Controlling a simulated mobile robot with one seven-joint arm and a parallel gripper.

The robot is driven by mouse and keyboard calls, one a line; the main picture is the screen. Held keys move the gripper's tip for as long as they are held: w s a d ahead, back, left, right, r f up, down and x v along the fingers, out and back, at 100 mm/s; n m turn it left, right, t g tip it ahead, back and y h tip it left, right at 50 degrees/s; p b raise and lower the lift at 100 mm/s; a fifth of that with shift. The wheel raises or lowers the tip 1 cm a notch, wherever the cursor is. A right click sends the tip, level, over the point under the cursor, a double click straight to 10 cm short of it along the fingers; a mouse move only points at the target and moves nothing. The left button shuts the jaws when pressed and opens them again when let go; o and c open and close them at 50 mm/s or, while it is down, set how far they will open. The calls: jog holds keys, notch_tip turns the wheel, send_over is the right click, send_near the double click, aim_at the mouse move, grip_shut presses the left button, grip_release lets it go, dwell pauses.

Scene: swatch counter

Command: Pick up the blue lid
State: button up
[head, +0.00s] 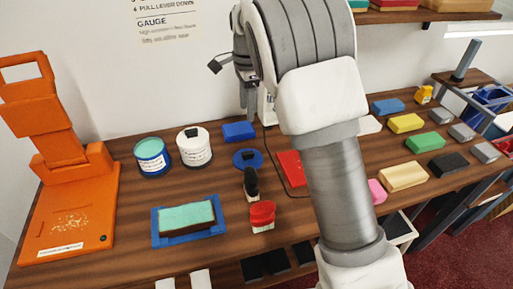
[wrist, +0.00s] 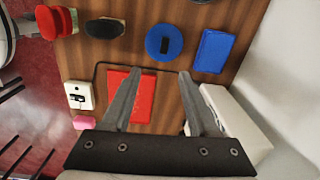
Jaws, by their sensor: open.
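The blue lid (head: 239,160) is a round blue disc with a dark raised grip across its middle. It lies flat on the wooden counter, between the white tub and the red swatch. In the wrist view the blue lid (wrist: 154,42) is at top centre, beyond my fingertips and apart from them. My gripper (wrist: 161,73) is open and empty, with its fingers over the counter and the red swatch (wrist: 143,98). In the head view my arm hides part of the counter, and my gripper is partly seen above the back of it.
A blue block (head: 239,131) lies just behind the lid. A black-topped stamp (head: 251,182) and a red-topped one (head: 262,214) stand in front. The white tub (head: 194,150) and a teal-topped tub (head: 152,158) stand to the left. A white object (wrist: 240,120) is beside my right finger.

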jog(key=w+f, duration=0.1)
jog(key=f, duration=0.1)
send_over(248, 153)
jog(key=shift+m, duration=0.4)
notch_tip(248, 153, down, 12)
jog(key=shift+s+a+b, duration=0.1)
jog(key=shift+a+b, duration=0.05)
jog(key=shift+b, duration=0.25)
jog(key=shift+w+f, duration=0.2)
jog(key=shift+f, duration=2.5)
grip_shut()
